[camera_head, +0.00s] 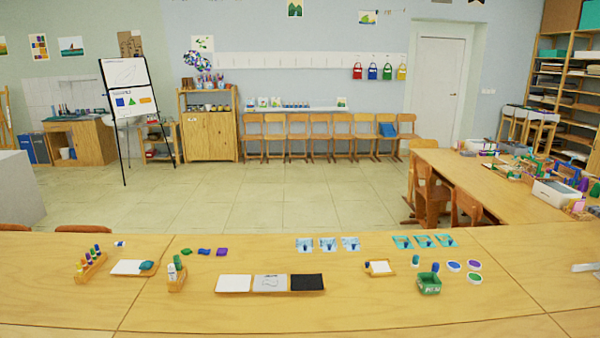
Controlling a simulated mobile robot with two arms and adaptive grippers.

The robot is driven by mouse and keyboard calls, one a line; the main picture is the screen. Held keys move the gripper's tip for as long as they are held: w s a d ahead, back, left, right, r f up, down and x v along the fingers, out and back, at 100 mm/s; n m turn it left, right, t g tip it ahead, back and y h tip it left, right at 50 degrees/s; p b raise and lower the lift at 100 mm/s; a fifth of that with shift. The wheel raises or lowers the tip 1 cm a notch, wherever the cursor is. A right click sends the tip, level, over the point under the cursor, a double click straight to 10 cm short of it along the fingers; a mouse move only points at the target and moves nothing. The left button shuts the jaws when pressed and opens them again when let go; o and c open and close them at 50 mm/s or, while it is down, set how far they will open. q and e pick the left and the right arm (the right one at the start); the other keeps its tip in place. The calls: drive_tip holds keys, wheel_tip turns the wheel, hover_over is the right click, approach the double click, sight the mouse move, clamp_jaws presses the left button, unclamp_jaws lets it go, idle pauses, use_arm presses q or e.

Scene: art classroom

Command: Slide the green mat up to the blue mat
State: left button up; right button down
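I see no plain green mat or plain blue mat for certain. A clear gap of bare wood separates the two rows. I cannot tell whether either row is a mat. Neither of my grippers shows in the head view.
The near table (360,318) also bears a tray with white, grey and black sheets (234,283), a green box (429,284), round lids (474,265), a small wooden tray (379,268) and bottle holders at left (91,267). Its front strip is mostly clear. A pale object (585,267) shows at the right edge.

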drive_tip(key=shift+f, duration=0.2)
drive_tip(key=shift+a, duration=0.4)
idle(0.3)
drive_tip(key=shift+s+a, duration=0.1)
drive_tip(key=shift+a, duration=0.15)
